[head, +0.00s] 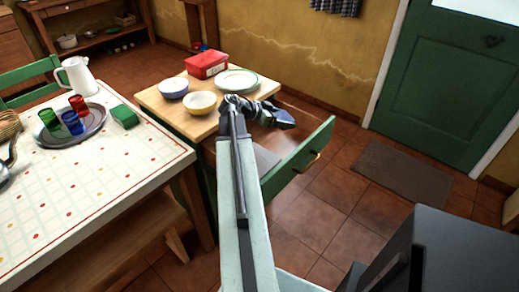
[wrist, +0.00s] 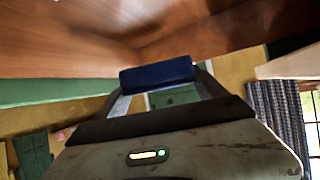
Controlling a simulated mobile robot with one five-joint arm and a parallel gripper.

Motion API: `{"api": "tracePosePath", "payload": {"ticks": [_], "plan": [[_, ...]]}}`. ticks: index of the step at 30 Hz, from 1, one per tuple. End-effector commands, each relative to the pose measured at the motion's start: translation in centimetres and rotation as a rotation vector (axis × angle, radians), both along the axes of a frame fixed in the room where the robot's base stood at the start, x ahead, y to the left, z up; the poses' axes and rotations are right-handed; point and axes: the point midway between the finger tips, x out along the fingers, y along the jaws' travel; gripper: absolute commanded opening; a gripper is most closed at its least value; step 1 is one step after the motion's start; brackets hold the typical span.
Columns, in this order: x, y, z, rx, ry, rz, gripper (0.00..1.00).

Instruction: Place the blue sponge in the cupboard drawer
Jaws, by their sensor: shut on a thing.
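The blue sponge (wrist: 158,74) is held between the fingertips of my gripper in the wrist view. In the head view my gripper (head: 284,118) is over the open drawer at the right side of the small cupboard (head: 205,122); the sponge is hard to make out there. The drawer (head: 300,160) has a green front with a brass handle and is pulled out toward the right. My arm hides part of the drawer's inside. Brown wooden surfaces (wrist: 70,45) fill the top of the wrist view; whether the sponge touches them cannot be told.
The cupboard top holds a red box (head: 206,64), a blue bowl (head: 173,87), a yellow bowl (head: 199,102) and a plate (head: 237,80). The dining table (head: 75,200) at left carries a tray of cups and a green block (head: 125,117).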

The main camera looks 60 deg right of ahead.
Motion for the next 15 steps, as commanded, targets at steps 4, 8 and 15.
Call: {"api": "tracePosePath", "payload": {"ticks": [4,8,15], "plan": [[0.1,0.1,-1.7,0.0,0.0,0.002,0.43],[0.1,0.1,-4.7,0.0,0.0,0.004,0.43],[0.2,0.1,-6.2,0.0,0.0,0.004,0.43]]}}
